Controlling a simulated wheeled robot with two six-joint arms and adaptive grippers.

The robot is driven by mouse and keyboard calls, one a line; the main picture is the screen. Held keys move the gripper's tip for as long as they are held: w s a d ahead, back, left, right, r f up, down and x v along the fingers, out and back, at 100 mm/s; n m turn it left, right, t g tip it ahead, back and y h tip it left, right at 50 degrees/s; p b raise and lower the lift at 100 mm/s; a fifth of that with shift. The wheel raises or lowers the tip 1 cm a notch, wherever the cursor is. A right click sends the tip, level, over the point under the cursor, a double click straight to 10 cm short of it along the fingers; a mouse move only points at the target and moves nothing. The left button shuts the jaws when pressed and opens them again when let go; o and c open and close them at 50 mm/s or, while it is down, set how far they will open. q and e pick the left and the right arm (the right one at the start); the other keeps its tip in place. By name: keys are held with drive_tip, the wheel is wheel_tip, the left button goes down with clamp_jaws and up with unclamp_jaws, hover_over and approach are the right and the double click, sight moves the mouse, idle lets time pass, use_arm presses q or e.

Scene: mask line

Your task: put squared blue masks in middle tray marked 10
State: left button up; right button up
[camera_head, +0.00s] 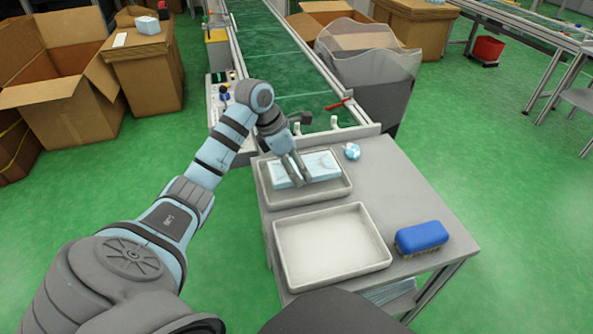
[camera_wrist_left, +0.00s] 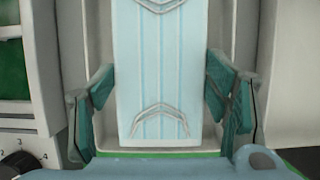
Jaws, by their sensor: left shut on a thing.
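A light blue and white rectangular mask stack (camera_head: 318,164) is at the far tray (camera_head: 312,199) on the grey table. My left gripper (camera_head: 300,180) reaches down over that tray and is shut on the stack. In the left wrist view, the green-padded fingers (camera_wrist_left: 165,105) flank the pleated blue mask (camera_wrist_left: 160,60) on both sides, with white straps visible on it. I cannot tell whether the stack touches the tray floor. The nearer tray (camera_head: 330,245) is empty. No number 10 can be read on either tray. My right gripper is not in view.
A blue brush (camera_head: 421,237) lies right of the empty tray. A small blue and white round item (camera_head: 351,151) sits at the table's back. A green conveyor (camera_head: 275,50) runs behind the table (camera_head: 390,185). A lined bin (camera_head: 370,70) stands behind right.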

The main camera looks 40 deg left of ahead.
use_arm(q)
wheel_tip(320, 180, down, 3)
drive_tip(key=shift+w+f+b, duration=0.1)
drive_tip(key=shift+b, duration=0.25)
drive_tip(key=shift+r, duration=0.2)
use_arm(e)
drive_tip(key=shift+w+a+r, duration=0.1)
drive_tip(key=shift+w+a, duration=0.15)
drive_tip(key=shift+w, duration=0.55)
use_arm(q)
drive_tip(key=o, duration=0.5)
drive_tip(key=shift+f, duration=0.2)
drive_tip(key=o, duration=0.4)
drive_tip(key=shift+o, duration=0.2)
